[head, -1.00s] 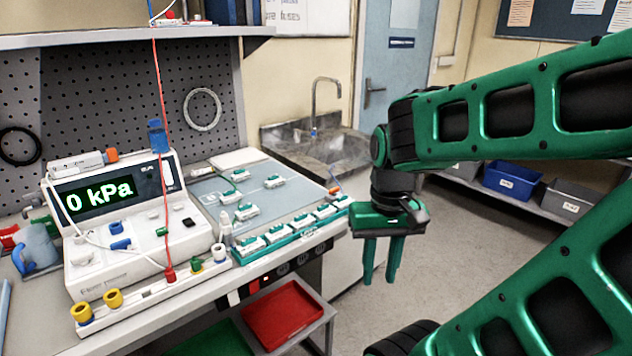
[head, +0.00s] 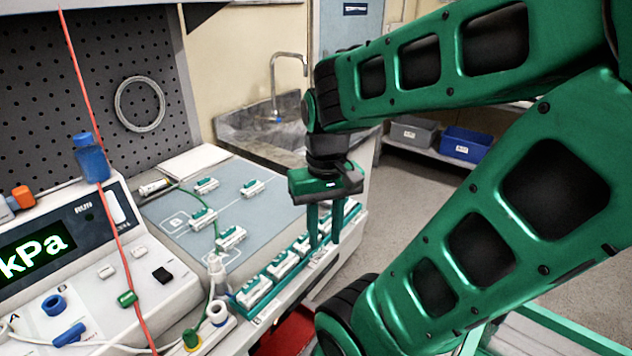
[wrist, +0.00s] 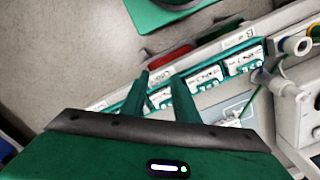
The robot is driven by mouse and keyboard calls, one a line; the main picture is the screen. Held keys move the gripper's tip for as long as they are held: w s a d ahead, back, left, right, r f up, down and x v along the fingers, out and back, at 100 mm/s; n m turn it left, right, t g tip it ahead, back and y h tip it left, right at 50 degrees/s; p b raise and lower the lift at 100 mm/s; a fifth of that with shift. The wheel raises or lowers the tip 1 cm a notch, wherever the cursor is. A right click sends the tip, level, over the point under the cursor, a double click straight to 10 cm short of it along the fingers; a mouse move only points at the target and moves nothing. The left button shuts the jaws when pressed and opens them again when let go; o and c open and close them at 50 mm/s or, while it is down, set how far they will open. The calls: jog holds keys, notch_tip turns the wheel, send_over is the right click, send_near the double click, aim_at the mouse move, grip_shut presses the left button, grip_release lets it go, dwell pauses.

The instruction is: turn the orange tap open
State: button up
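A small orange part (head: 22,196) shows at the far left of the head view, beside the display unit (head: 65,240). I cannot tell whether it is the orange tap or which way it is turned. No orange tap shows clearly in the wrist view. My gripper (head: 324,243) points down over the right end of the bench, far to the right of the orange part. Its two fingers are apart, with nothing clearly held. In the wrist view, my gripper (wrist: 160,80) appears over a row of white and green clamps.
A green rack (head: 252,310) holds several white and green clamps below my gripper. More clamps lie on the grey-blue mat (head: 182,222). A red line (head: 112,220) hangs in front of the display unit. A sink (head: 262,135) stands behind.

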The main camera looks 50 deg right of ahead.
jog(key=shift+d, duration=0.2)
jog(key=w+d+r+m, duration=0.3)
jog(key=w+d, duration=0.1)
jog(key=d, duration=0.1)
jog(key=w+d+r+m, duration=0.2)
jog(key=shift+w+d+r+m, duration=0.3)
jog(key=shift+w+d, duration=0.05)
jog(key=shift+d, duration=0.05)
jog(key=w+d+r+m, duration=0.3)
jog(key=w+d+m, duration=0.25)
jog(key=d, duration=0.35)
notch_tip(320, 180, down, 11)
jog(key=shift+w+d+f, duration=0.1)
jog(key=shift+d, duration=0.05)
jog(key=shift+c, duration=0.6)
grip_shut()
